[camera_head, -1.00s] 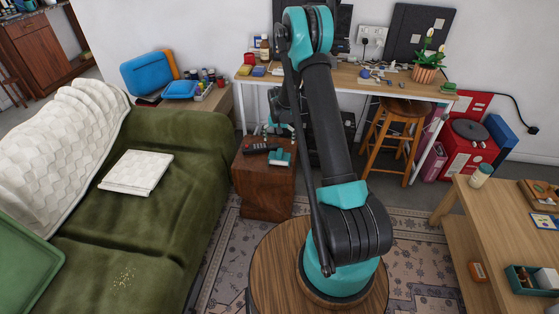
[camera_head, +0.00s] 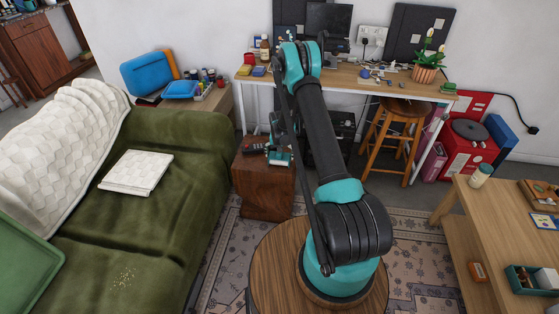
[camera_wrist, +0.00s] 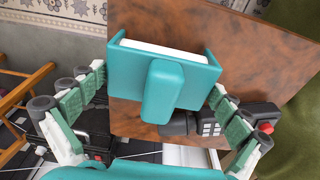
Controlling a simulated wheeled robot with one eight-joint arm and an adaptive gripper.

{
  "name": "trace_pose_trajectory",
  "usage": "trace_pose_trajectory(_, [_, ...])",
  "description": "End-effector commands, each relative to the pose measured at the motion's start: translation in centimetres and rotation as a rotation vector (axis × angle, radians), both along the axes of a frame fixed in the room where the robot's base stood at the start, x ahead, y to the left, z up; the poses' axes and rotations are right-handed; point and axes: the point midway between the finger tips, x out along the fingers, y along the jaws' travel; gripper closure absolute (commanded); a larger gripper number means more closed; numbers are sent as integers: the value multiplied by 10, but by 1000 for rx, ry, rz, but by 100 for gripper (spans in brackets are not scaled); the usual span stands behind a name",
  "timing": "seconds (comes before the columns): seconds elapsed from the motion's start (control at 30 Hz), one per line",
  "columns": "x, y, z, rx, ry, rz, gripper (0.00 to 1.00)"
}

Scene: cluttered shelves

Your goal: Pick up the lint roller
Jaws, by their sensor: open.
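The lint roller (camera_wrist: 178,72) has a teal holder and handle and a white roll. It lies on the brown wooden side table (camera_wrist: 255,50). In the head view, the lint roller (camera_head: 281,161) is at the front right of the tabletop, partly hidden by my arm. My gripper (camera_wrist: 157,90) is open and empty in the wrist view, with one green-padded finger on each side of the roller. Its fingertips frame the teal body, apart from it as far as I can tell; their height above the table is unclear.
The green sofa (camera_head: 160,190) stands left of the table. A desk (camera_head: 345,78) and a wooden stool (camera_head: 398,125) stand behind and right.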

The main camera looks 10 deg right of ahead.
Motion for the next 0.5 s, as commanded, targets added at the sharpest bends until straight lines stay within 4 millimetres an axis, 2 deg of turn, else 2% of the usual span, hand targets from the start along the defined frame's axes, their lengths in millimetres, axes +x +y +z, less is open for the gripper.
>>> trace_pose_trajectory(0.1, [1, 0, -6, 0, 0, 0, 0])
trace_pose_trajectory(0.33, [1, 0, -7, 0, 0, 0, 0])
trace_pose_trajectory(0.5, [1, 0, -7, 0, 0, 0, 21])
